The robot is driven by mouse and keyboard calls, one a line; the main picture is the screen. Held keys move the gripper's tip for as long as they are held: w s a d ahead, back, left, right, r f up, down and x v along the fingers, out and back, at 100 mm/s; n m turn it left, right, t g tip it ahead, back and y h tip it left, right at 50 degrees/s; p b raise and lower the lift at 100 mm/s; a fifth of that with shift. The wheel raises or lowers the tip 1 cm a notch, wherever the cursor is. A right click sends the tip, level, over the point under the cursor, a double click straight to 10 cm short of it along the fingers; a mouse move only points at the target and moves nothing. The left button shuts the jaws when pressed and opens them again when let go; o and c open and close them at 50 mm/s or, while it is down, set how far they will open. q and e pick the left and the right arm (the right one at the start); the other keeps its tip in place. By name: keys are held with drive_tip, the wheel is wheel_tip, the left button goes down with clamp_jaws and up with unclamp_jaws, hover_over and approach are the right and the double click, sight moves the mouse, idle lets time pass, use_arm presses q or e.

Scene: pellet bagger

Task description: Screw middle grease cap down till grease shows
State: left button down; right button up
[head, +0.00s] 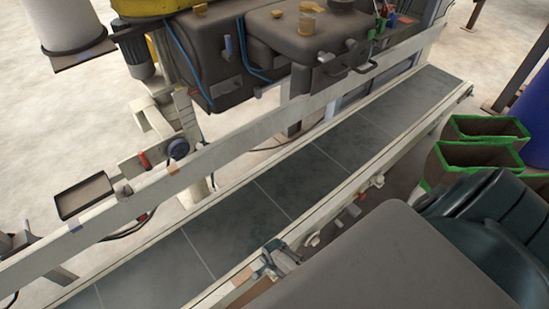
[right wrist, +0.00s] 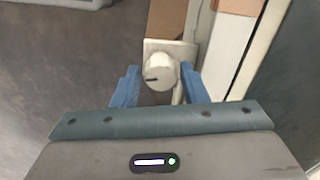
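A pale, round grease cap (right wrist: 160,74) with a short dark mark shows in the right wrist view, in front of a pale plate. My right gripper (right wrist: 160,84) has its two blue fingers on either side of this cap, with narrow gaps, so it looks open around it. In the head view my right gripper (head: 278,258) seems to be at the conveyor's near rail, partly hidden. Another pale fitting (head: 313,240) and one further along (head: 376,182) sit on the same rail. I cannot tell which cap is the middle one. No grease is visible. My left gripper is out of view.
The dark conveyor belt (head: 262,205) runs diagonally between pale rails. A small dark tray (head: 84,196) is beyond the far rail, and dark machinery (head: 300,35) stands behind. Green-edged bins (head: 478,150) stand at the right. Brown patches (right wrist: 168,18) lie beside the cap.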

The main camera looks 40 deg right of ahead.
drive_tip(key=shift+o, duration=0.9)
drive_tip(key=shift+r, duration=0.2)
wheel_tip(320, 180, up, 8)
drive_tip(key=shift+r+p, duration=0.25)
drive_tip(key=shift+p, duration=0.85)
drive_tip(key=shift+r, duration=0.95)
